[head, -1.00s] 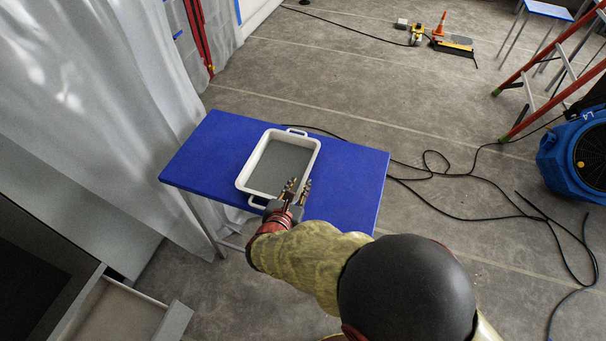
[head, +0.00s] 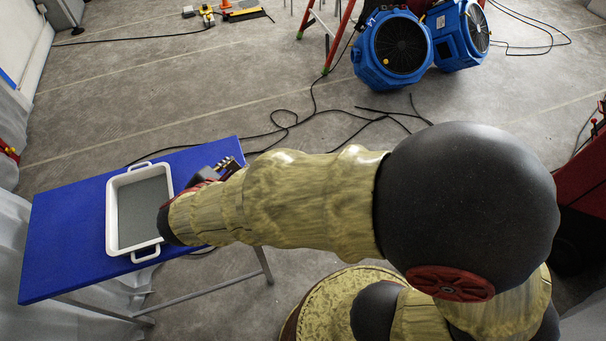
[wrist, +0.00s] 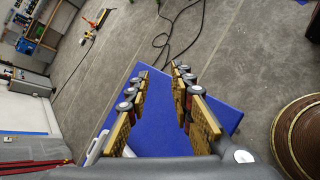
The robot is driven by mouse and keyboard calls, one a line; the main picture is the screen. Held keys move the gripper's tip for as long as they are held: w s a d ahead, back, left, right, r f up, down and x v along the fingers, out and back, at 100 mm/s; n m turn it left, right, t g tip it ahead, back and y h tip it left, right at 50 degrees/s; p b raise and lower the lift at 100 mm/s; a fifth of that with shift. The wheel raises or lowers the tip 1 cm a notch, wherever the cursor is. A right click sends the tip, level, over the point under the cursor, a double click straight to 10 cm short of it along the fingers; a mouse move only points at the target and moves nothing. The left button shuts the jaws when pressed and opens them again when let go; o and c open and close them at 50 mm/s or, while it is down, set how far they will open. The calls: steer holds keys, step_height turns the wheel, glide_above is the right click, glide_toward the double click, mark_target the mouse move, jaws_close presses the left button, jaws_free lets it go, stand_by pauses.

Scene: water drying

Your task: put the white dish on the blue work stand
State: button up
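The white dish (head: 113,216) is a rectangular tray with a handle at each end and a grey inside. It rests flat on the blue work stand (head: 62,232). My gripper (head: 229,165) is above the stand's right part, to the right of the dish and apart from it. In the wrist view my gripper (wrist: 161,78) has its two fingers spread with nothing between them, over the bare blue top (wrist: 165,130). A sliver of the white dish (wrist: 97,148) shows at the left there, mostly hidden by my gripper.
Black cables (head: 290,118) lie on the floor behind the stand. Blue fans (head: 392,50) stand at the back, near a red ladder (head: 341,32). A white curtain (head: 12,250) hangs at the left.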

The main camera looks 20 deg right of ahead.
steer(key=s+d+r+m+g, duration=0.2)
steer(key=s+d+r+m, duration=0.15)
steer(key=d+m, duration=0.2)
steer(key=s+d+r+m+g, duration=0.2)
steer(key=s+d+m, duration=0.3)
steer(key=d, duration=0.2)
steer(key=s+d+r+m+y, duration=0.1)
steer(key=s+r+m+y, duration=0.4)
steer(key=s+m, duration=0.5)
steer(key=shift+d+r+m+y, duration=0.15)
steer(key=shift+r+m+y, duration=0.25)
steer(key=shift+r+m, duration=0.4)
